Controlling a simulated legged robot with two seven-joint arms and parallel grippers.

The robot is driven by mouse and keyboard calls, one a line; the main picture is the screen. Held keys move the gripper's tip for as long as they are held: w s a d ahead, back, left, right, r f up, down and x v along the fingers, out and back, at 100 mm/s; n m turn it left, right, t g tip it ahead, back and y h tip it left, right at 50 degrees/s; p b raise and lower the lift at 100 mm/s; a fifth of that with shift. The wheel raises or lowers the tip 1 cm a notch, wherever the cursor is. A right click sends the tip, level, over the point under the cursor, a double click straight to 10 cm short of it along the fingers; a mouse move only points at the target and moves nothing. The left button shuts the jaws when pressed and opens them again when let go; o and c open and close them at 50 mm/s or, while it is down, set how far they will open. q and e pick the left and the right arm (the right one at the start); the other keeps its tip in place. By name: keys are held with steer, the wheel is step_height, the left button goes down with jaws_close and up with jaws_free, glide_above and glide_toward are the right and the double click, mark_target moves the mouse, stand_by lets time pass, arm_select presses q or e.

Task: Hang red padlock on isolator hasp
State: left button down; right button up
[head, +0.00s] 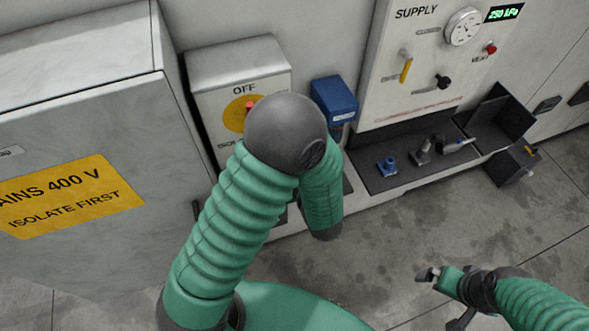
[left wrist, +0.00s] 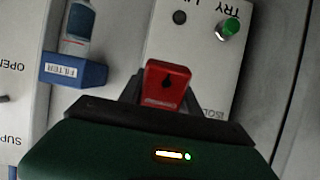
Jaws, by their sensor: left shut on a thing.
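The red padlock (left wrist: 166,84) is held in my left gripper (left wrist: 164,92), in front of the isolator box in the left wrist view. Its shackle cannot be made out. The grey isolator box (head: 232,52) shows OFF and a yellow disc (head: 234,118) with a small red part in the head view. My left arm hides the box's lower right, the left gripper and the padlock there. I cannot make out the hasp or tell whether the padlock touches it. My right gripper (head: 430,273) is low at the right, away from the panels; its jaw opening is unclear.
A blue filter box (head: 334,100) is on the wall right of the isolator. The supply panel (head: 425,60) stands further right, above a dark tray (head: 385,177) with small fittings. A cabinet with a yellow sign (head: 70,197) stands left. Floor is open below.

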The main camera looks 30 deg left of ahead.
arm_select(q)
steer(key=w+a+f+b, duration=0.1)
steer(key=w+a, duration=0.3)
steer(key=shift+a, duration=0.4)
steer(key=shift+d, duration=0.1)
stand_by(0.4)
steer(key=shift+w, duration=0.1)
steer(key=c, duration=0.8)
jaws_free()
steer(key=shift+o, duration=0.2)
